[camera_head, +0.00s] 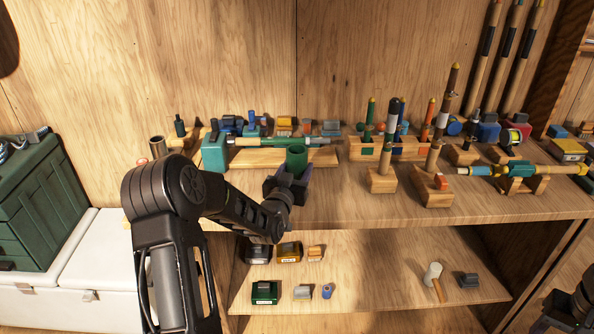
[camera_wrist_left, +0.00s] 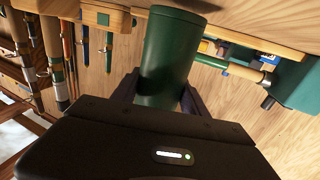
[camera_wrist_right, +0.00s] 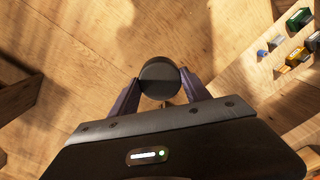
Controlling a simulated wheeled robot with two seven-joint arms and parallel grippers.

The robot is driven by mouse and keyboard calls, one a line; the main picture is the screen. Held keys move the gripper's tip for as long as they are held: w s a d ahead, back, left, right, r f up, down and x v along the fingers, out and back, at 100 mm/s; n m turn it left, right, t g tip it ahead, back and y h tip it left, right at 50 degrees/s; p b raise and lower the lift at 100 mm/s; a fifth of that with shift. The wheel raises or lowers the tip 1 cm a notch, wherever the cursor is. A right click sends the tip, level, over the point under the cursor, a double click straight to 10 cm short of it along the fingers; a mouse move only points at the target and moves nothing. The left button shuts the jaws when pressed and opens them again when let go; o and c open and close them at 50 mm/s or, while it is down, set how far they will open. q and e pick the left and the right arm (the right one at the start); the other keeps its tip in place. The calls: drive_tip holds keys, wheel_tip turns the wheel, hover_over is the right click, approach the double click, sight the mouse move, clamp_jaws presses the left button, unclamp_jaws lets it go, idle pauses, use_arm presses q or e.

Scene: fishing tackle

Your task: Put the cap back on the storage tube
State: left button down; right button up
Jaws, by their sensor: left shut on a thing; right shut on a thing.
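The green storage tube (camera_head: 296,163) stands upright in my left gripper (camera_head: 289,186), in front of the shelf's middle. Its round top looks open and uncapped. In the left wrist view the tube (camera_wrist_left: 168,60) sits between the two fingers (camera_wrist_left: 158,98), which are shut on it. In the right wrist view my right gripper (camera_wrist_right: 160,95) is shut on a dark round cap (camera_wrist_right: 160,76). The cap is well away from the tube. The right gripper's fingers and the cap do not show in the head view; only a dark part of my right arm shows at the lower right edge.
The wooden shelf (camera_head: 340,205) carries a rod on a stand behind the tube, upright rods in wooden blocks (camera_head: 433,192) to the right, and a reel rod (camera_head: 520,171). A lower shelf (camera_head: 380,285) holds small boxes and a mallet (camera_head: 434,280). Space in front is clear.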

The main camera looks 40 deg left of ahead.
use_arm(q)
drive_tip(key=shift+f, duration=0.45)
use_arm(e)
drive_tip(key=shift+r, duration=0.1)
use_arm(q)
drive_tip(key=shift+f+b, duration=0.2)
drive_tip(key=shift+b, duration=0.1)
use_arm(e)
drive_tip(key=shift+f, duration=0.3)
use_arm(q)
drive_tip(key=c, duration=0.6)
unclamp_jaws()
use_arm(e)
drive_tip(key=shift+r, duration=0.1)
use_arm(q)
drive_tip(key=shift+r, duration=0.1)
use_arm(e)
drive_tip(key=shift+r, duration=0.1)
